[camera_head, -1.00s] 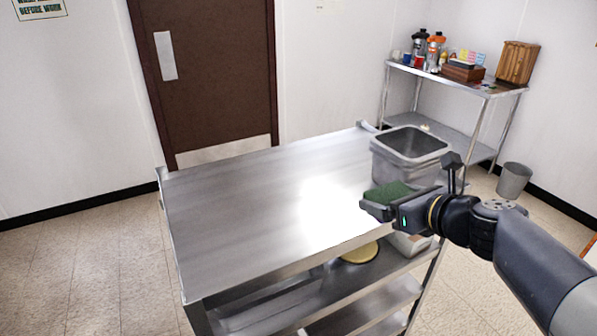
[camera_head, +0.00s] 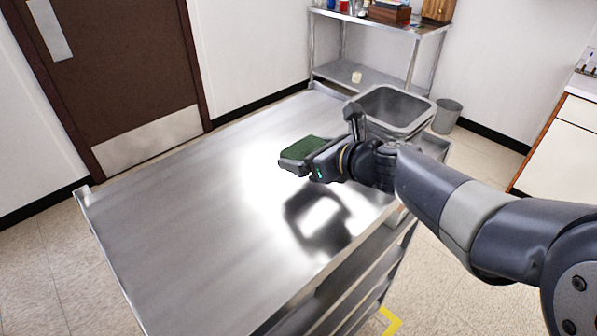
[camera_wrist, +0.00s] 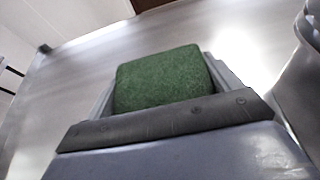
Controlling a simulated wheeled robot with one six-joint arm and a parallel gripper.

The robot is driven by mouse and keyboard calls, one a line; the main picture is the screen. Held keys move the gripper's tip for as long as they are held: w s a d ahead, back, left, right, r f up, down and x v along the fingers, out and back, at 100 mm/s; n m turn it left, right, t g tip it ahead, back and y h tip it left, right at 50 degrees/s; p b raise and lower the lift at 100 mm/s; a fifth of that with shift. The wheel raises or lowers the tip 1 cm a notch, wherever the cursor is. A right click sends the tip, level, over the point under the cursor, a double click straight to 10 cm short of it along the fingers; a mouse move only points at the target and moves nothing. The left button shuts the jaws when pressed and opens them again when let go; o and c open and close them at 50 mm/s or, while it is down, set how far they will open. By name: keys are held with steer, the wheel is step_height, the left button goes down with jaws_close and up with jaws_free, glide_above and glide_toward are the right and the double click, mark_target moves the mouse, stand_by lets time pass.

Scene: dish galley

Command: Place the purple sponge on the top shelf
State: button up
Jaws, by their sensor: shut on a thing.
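A sponge (camera_head: 306,149) shows a dark green face; no purple is visible on it. It also shows in the wrist view (camera_wrist: 160,80). My gripper (camera_head: 298,164) is shut on this sponge, with jaws on both sides of it. The underside of the sponge is hidden. My gripper holds it above the bare steel top shelf (camera_head: 190,190) of the cart, with a dark shadow of the arm on the metal below and to the right.
A grey tub (camera_head: 392,106) stands at the far right end of the cart top, behind my gripper. Lower shelves are partly hidden. A steel wall table (camera_head: 385,80) and a bin (camera_head: 447,117) stand beyond. The left and middle of the cart top are clear.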

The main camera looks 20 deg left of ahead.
mark_target(308, 180)
steer(key=shift+f+b, duration=0.55)
steer(key=shift+f, duration=1.85)
steer(key=shift+f, duration=0.15)
steer(key=o, duration=0.8)
steer(key=shift+c, duration=0.2)
steer(key=shift+d+r, duration=0.1)
steer(key=shift+r, duration=0.2)
steer(key=v, duration=1.1)
steer(key=shift+s+d, duration=0.25)
steer(key=shift+d, duration=0.05)
